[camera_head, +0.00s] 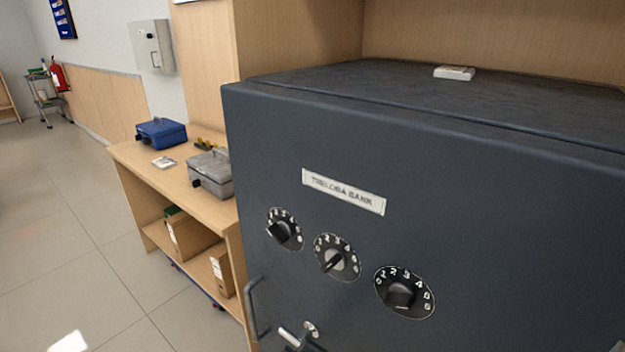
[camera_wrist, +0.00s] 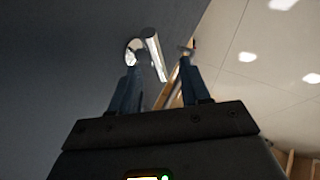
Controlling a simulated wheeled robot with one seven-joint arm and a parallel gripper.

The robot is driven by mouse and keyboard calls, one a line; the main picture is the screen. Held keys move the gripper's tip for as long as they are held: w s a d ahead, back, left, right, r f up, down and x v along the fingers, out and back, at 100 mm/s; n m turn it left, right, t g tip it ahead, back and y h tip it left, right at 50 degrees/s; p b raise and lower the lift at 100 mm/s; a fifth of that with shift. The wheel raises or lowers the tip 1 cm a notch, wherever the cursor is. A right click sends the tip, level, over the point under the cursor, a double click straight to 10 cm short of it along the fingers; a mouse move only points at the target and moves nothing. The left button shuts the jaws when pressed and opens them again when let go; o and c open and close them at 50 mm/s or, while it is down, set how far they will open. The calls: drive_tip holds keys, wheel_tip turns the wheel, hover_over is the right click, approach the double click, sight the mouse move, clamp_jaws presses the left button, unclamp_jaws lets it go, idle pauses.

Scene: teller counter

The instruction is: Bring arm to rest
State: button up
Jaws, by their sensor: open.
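My gripper (camera_wrist: 158,62) shows in the wrist view with its two dark fingers spread apart. The silver lever handle (camera_wrist: 156,60) of the safe appears between the fingers in that view. I cannot tell whether either finger touches it, but the jaws are not closed on it. In the head view the same lever handle (camera_head: 289,336) is at the bottom edge, on the front of the dark grey safe (camera_head: 480,210). A dark shape beside it is cut off by the frame. The rest of my arm is out of view.
The safe front carries three number dials, one being the right dial (camera_head: 404,292), and a pull handle (camera_head: 256,308). A wooden shelf unit (camera_head: 135,152) at left holds a blue cash box (camera_head: 161,133) and a grey cash box (camera_head: 210,174).

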drive_tip(key=s+d+f+m+t+y, duration=0.1)
drive_tip(key=s+d+m, duration=0.2)
drive_tip(key=s+d, duration=0.65)
drive_tip(key=s+d+m+t, duration=0.15)
drive_tip(key=s+d, duration=0.45)
drive_tip(key=s, duration=0.6)
drive_tip(key=s+d+r+m+t, duration=0.2)
drive_tip(key=s+d+r+m, duration=0.1)
drive_tip(key=s+r, duration=0.6)
drive_tip(key=s+d+r+m+t+h, duration=0.1)
drive_tip(key=s+d+r+m, duration=0.3)
drive_tip(key=s+r, duration=0.5)
wheel_tip(320, 180, up, 3)
drive_tip(key=shift+s+d+r+t+h, duration=0.15)
drive_tip(key=shift+s+d+t+h, duration=0.25)
drive_tip(key=shift+d, duration=0.4)
drive_tip(key=shift+w, duration=0.15)
drive_tip(key=shift+c, duration=0.2)
